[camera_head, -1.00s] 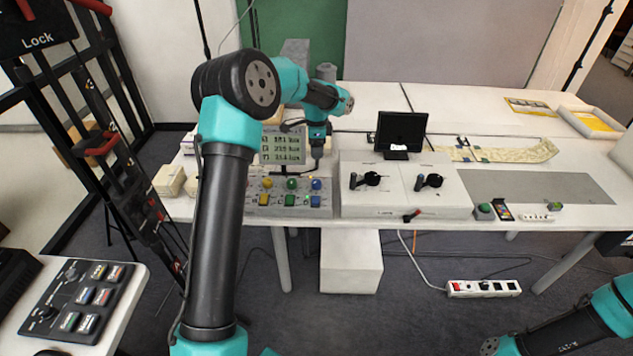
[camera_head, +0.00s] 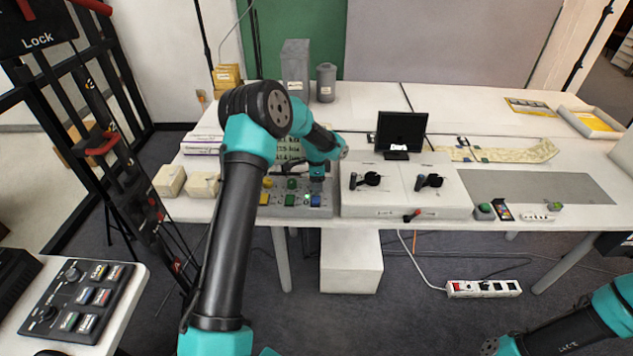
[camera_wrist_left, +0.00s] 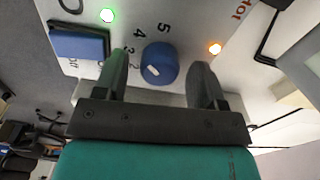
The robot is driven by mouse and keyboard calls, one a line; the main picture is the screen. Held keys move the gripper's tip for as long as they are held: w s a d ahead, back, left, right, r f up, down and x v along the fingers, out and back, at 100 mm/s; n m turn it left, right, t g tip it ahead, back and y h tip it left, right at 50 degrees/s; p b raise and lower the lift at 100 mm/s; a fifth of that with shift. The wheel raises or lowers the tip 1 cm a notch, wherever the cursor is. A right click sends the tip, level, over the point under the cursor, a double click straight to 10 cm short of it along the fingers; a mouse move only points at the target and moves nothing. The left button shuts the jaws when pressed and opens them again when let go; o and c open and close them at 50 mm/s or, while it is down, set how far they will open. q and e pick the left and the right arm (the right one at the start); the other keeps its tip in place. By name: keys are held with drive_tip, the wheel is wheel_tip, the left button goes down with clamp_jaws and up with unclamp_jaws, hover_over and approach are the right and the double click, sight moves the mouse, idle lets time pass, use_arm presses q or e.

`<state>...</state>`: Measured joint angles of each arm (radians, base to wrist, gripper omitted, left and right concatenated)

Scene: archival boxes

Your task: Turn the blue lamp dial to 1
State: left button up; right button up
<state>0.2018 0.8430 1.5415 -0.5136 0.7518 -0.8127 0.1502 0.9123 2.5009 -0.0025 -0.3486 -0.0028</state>
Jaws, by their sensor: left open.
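The blue dial (camera_wrist_left: 159,64) is a round knob with a short white mark on its lower left side. Printed numbers 2 to 5 curve around its left and upper side in the left wrist view. My left gripper (camera_wrist_left: 160,66) is open, with one finger on each side of the dial; whether they touch it I cannot tell. In the head view my left gripper (camera_head: 317,182) is low over the right end of the grey control panel (camera_head: 328,212) and hides the dial. My right gripper is not in view.
A blue button (camera_wrist_left: 80,43), a lit green light (camera_wrist_left: 107,15) and an orange light (camera_wrist_left: 214,48) are close to the fingers. A white box with two black knobs (camera_head: 430,181) stands right of the panel. The screen (camera_head: 402,132) reads "Dark".

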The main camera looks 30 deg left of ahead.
use_arm(q)
drive_tip(key=shift+f, duration=0.15)
drive_tip(key=c, duration=0.9)
